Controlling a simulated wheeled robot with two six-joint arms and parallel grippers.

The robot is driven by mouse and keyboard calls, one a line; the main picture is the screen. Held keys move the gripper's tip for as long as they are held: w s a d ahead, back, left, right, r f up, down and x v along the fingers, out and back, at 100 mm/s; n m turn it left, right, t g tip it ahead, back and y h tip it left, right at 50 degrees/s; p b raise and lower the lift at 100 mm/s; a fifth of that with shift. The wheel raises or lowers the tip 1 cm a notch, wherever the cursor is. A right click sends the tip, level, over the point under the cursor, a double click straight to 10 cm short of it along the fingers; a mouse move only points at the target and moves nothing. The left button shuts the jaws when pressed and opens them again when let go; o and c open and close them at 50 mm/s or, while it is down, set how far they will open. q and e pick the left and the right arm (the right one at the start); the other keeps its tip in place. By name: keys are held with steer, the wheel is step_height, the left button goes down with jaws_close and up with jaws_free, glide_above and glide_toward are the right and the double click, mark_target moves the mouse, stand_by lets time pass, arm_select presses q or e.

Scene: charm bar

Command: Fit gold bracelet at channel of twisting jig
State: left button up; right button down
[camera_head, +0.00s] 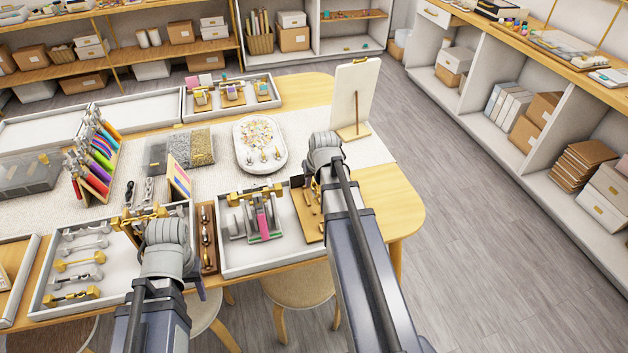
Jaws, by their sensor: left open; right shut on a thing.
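The twisting jig, as far as I can tell, is the gold, grey, pink and green device (264,218) in a white tray at the table's front. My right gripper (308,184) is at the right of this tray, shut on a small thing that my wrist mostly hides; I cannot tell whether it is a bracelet. My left gripper (140,218) is open, over the back right of the left tray. Gold bracelet-like pieces (75,263) lie in that tray among silver ones. The jig's channel is too small to make out.
A narrow wooden tray (208,238) stands between the two white trays. A wooden board (306,213) lies under my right gripper. Behind are a white charm dish (242,158), an upright white panel (355,92) and a rack of coloured cords (97,155). The table's right end is clear.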

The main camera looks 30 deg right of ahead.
mark_target(316, 188)
steer(key=shift+f+b, duration=1.75)
steer(key=shift+f, duration=0.3)
steer(key=shift+f+b, duration=0.95)
steer(key=shift+b, duration=0.05)
steer(key=c, duration=0.6)
jaws_free()
steer(key=shift+r, duration=0.15)
steer(key=p+v, duration=0.7)
steer(key=shift+s+r, duration=0.2)
steer(key=shift+r, duration=0.05)
steer(key=shift+a+f, duration=0.1)
